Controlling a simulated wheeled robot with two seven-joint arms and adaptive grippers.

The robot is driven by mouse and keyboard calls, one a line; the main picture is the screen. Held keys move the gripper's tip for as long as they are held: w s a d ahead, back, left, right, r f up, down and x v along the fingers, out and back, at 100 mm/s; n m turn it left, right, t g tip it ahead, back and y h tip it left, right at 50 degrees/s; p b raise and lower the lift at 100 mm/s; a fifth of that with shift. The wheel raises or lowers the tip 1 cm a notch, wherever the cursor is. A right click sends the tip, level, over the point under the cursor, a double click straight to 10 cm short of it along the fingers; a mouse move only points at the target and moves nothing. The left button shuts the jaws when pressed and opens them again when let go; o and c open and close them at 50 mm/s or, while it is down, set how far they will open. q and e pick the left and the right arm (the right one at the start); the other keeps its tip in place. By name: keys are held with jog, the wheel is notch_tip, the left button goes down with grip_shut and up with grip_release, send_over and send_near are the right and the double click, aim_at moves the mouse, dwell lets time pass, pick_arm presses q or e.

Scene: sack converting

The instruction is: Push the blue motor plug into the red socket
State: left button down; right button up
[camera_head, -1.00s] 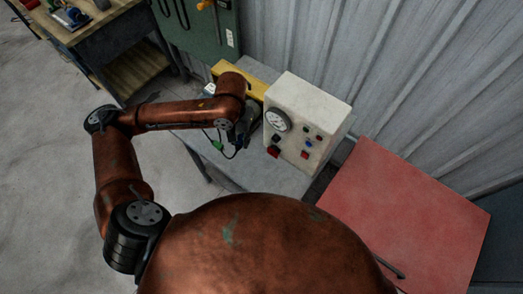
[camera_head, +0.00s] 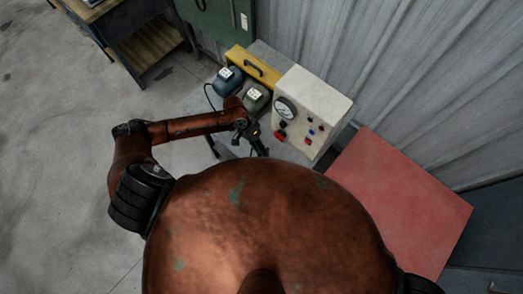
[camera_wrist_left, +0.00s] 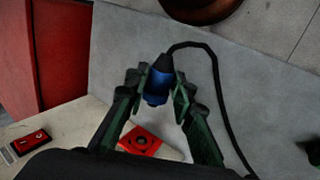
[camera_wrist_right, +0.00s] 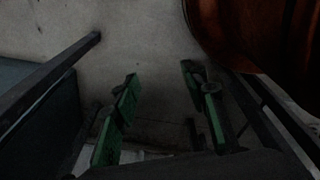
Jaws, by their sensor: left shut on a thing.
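The blue motor plug (camera_wrist_left: 157,88) sits between the finger pads of my left gripper (camera_wrist_left: 158,80), which is shut on it; a black cable loops from its back. My right gripper (camera_wrist_right: 162,82) is open and empty.
A blue motor (camera_head: 228,79) and a grey-green motor (camera_head: 257,97) stand left of the box, by a yellow rail (camera_head: 250,67). The box also carries a gauge (camera_head: 285,108) and several buttons. A red surface (camera_head: 400,200) lies at right.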

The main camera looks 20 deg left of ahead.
pick_arm(q)
jog(key=shift+r+p, duration=0.2)
jog(key=shift+p, duration=0.5)
jog(key=w, duration=0.1)
jog(key=w+d, duration=0.1)
jog(key=w, duration=0.1)
jog(key=shift+f+b, duration=0.15)
jog(key=shift+b, duration=0.15)
jog(key=shift+w+d, duration=0.25)
jog(key=shift+w, duration=0.4)
jog(key=shift+w+d, duration=0.25)
jog(key=shift+w, duration=0.35)
pick_arm(e)
jog(key=shift+s+r, duration=0.15)
jog(key=shift+s, duration=0.35)
pick_arm(q)
jog(key=shift+p, duration=0.9)
pick_arm(e)
jog(key=shift+r, duration=1.1)
pick_arm(q)
jog(key=shift+w+d+b, duration=0.2)
jog(key=shift+w, duration=0.3)
jog(key=shift+w+d+b, duration=0.15)
jog(key=shift+w+b, duration=0.05)
jog(key=shift+w, duration=0.25)
pick_arm(e)
jog(key=shift+f, duration=0.4)
pick_arm(q)
jog(key=c, duration=1.6)
grip_release()
